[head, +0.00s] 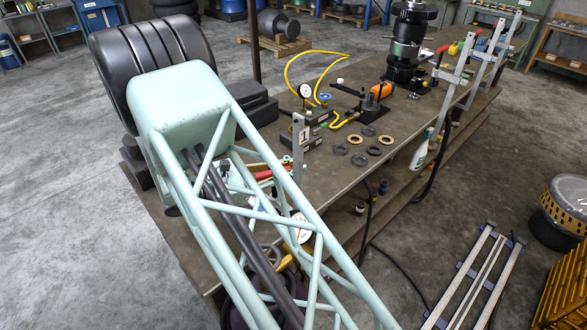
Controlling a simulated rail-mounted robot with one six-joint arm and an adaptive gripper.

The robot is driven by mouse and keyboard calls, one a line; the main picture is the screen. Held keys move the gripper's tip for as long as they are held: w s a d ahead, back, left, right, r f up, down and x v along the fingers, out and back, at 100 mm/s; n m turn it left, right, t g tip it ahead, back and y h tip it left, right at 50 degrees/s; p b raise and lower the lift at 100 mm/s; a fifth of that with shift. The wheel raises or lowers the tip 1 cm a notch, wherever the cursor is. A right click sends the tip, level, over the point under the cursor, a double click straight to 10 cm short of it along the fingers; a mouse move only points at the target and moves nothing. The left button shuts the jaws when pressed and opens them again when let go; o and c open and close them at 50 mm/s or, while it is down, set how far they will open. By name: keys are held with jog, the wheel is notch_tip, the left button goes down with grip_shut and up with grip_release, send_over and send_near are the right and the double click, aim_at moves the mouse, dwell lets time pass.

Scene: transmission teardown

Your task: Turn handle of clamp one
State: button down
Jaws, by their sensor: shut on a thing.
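The handle's full length and exact angle cannot be made out. My gripper does not show; my arm covers much of the near bench.
The long bench (345,185) carries washers (373,150), a gauge (305,91), a yellow hose (292,65) and a tall black assembly (408,45). More clamps (455,75) stand along its right edge. A rail frame (475,280) lies on the floor.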

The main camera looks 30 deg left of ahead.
jog(key=shift+s+d+r+m+g+h+p, duration=0.1)
jog(key=shift+s+d+m+g+h+p, duration=0.3)
jog(key=shift+m+g+h, duration=0.7)
jog(key=shift+s+d+f+m+g+h+p, duration=0.1)
jog(key=shift+s+d+m+g+h+p, duration=0.2)
jog(key=shift+s+m+g+h, duration=0.75)
jog(key=shift+w+d+r+m+g+h+p, duration=0.1)
jog(key=shift+d+m+g+h+p, duration=0.2)
jog(key=shift+m+g+h, duration=0.85)
jog(key=shift+s+g+y+p, duration=0.15)
jog(key=shift+g+y+p, duration=0.15)
jog(key=shift+g, duration=0.4)
jog(key=c, duration=2.6)
grip_release()
jog(key=shift+s, duration=0.1)
jog(key=shift+w+n+t+y+b, duration=0.3)
jog(key=shift+n+t+b, duration=0.35)
jog(key=shift+b, duration=0.3)
